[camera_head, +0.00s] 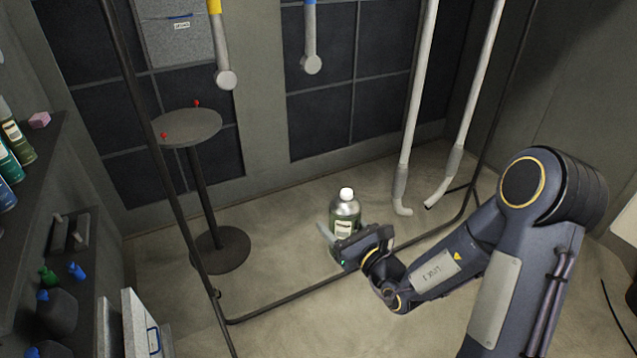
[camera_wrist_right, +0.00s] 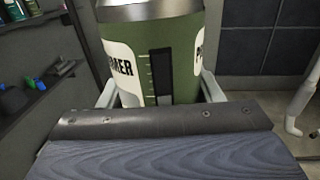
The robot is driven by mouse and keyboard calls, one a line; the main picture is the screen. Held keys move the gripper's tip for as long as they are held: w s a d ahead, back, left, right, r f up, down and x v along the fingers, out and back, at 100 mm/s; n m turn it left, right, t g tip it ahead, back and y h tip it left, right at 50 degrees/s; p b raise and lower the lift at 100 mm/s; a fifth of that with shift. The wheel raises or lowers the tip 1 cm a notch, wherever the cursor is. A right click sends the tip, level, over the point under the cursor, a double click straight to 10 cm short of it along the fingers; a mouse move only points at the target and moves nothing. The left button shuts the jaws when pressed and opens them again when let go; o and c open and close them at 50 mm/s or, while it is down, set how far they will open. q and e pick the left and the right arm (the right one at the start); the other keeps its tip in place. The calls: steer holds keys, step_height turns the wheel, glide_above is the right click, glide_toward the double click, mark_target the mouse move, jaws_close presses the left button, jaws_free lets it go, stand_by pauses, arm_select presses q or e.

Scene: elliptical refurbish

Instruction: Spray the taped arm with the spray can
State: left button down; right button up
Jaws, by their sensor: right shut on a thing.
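The spray can (camera_head: 346,215) is green with a silver shoulder, a white cap and a pale label. It is upright in the middle of the head view. My right gripper (camera_head: 345,238) is shut around it. In the right wrist view the can (camera_wrist_right: 182,55) fills the top middle, between two pale fingers; its cap is out of frame. Two long white arms (camera_head: 418,110) with grey lower sleeves hang to the right of the can, apart from it. Their tops are cut off, and I cannot tell which arm is taped. My left gripper is not in view.
A thin dark frame (camera_head: 300,287) encloses the hanging parts. Two grey rods, one with a yellow upper part (camera_head: 221,50) and one with a blue one (camera_head: 310,40), hang at the back. A round stand (camera_head: 188,127) is at left. Shelves (camera_head: 50,165) with bottles line the left wall.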

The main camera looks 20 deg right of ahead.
steer(key=s+a+r+n+g+y, duration=0.2)
steer(key=a+r+n+y, duration=0.15)
steer(key=a+r, duration=0.7)
steer(key=s+a+r+n+g+y, duration=0.2)
steer(key=a+r+y, duration=0.2)
steer(key=a+r, duration=0.65)
steer(key=w+p, duration=0.1)
steer(key=w, duration=0.1)
steer(key=w+p, duration=0.2)
steer(key=w, duration=0.1)
steer(key=shift+w+d+r, duration=0.2)
steer(key=shift+w+r, duration=0.05)
steer(key=shift+w, duration=0.1)
